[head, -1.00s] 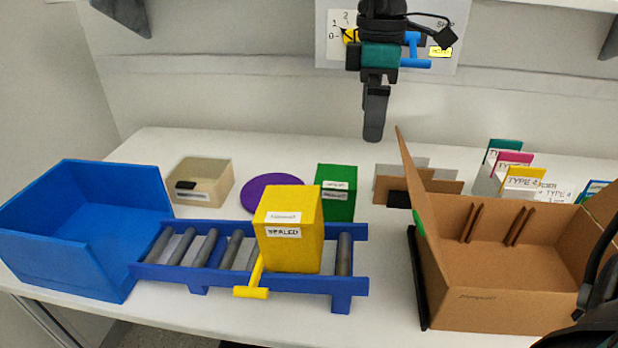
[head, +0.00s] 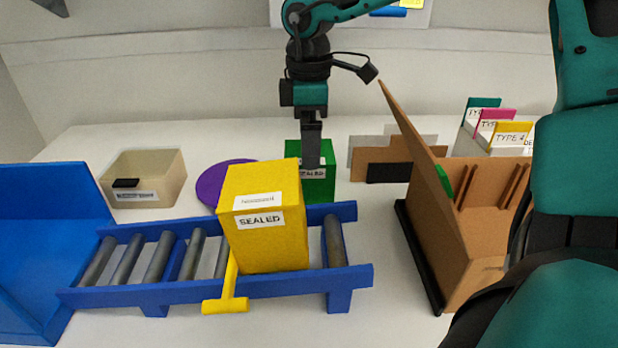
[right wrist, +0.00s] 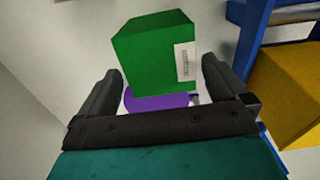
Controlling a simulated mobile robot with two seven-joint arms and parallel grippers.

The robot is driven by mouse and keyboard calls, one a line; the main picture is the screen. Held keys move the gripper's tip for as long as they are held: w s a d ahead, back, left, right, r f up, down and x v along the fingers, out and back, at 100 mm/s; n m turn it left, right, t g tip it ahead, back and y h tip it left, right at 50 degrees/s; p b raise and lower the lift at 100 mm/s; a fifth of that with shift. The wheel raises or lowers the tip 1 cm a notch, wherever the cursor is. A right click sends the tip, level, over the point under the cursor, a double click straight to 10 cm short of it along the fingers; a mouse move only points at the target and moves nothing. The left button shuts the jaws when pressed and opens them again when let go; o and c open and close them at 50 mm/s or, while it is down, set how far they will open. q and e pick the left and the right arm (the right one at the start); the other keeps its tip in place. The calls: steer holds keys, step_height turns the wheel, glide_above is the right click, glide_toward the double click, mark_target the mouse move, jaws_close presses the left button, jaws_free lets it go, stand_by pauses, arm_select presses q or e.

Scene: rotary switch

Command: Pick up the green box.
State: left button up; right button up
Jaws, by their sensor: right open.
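The green box (head: 320,188) stands upright on the table behind the yellow box and in front of my right gripper's wall side, partly hidden by both. In the right wrist view the green box (right wrist: 152,58), with a white label, lies between the lines of my two fingers. My right gripper (head: 311,163) points down at the top of the green box in the head view. Its jaws (right wrist: 160,70) are open and empty; I cannot tell whether the fingertips reach down beside the box. My left gripper is not in view.
A yellow box (head: 265,235) marked SEALED sits on a blue roller conveyor (head: 345,277) close in front. A purple disc (head: 212,185) lies to the left. A beige bin (head: 165,175) and blue bin (head: 40,250) are farther left. An open cardboard box (head: 425,235) stands right.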

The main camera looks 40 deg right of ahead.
mark_target(309, 176)
step_height(309, 176, down, 5)
steer(key=shift+f+b, duration=0.1)
steer(key=shift+b, duration=0.2)
steer(key=shift+c, duration=0.2)
steer(key=c, duration=0.7)
steer(key=shift+c, duration=0.4)
steer(key=shift+r, duration=0.2)
